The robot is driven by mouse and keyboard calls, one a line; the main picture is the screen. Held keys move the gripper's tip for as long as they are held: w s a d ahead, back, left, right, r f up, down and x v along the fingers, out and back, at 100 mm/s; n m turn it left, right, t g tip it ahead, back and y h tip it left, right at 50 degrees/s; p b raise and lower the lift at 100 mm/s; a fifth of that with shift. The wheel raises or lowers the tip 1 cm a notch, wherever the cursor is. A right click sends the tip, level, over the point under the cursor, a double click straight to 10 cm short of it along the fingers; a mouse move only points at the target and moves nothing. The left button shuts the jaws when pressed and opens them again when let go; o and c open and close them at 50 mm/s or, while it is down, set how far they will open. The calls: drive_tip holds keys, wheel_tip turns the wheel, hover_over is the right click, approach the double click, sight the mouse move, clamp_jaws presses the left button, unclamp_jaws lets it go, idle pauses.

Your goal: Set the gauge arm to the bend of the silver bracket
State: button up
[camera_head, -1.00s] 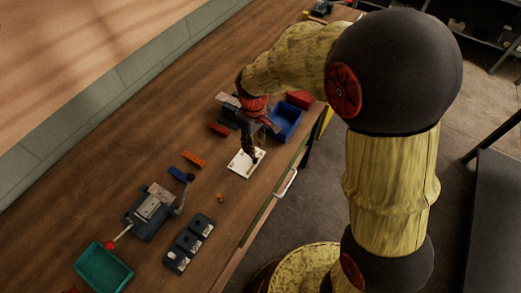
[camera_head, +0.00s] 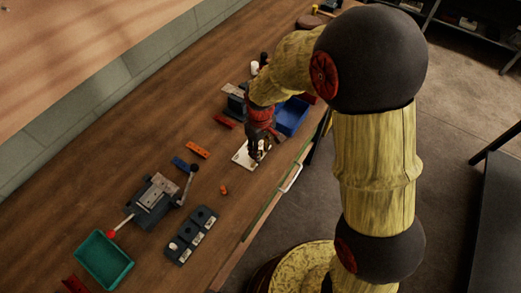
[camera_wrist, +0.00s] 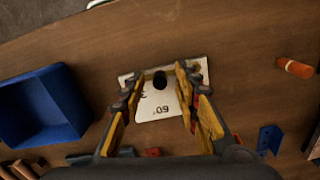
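The white gauge plate (camera_head: 240,157) lies on the bench beneath my gripper (camera_head: 256,158). In the wrist view the white plate (camera_wrist: 150,107) carries printed numbers, and a dark round knob (camera_wrist: 160,80) shows on it. My gripper (camera_wrist: 159,76) is open, with one yellow finger on each side of the knob and nothing visibly held. I cannot make out the gauge arm's angle. Pale silver metal shows on a grey lever device (camera_head: 154,198) at the left; another pale piece (camera_head: 233,90) lies behind my gripper. I cannot tell which is the silver bracket.
A blue bin (camera_head: 292,115) stands right of the plate. Orange (camera_head: 197,150), blue (camera_head: 180,163) and red (camera_head: 224,121) pieces lie on the bench, with a small orange cylinder (camera_head: 224,190). A dark block row (camera_head: 190,236) and a green tray (camera_head: 104,260) are nearer.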

drive_tip(key=shift+c, duration=1.2)
clamp_jaws()
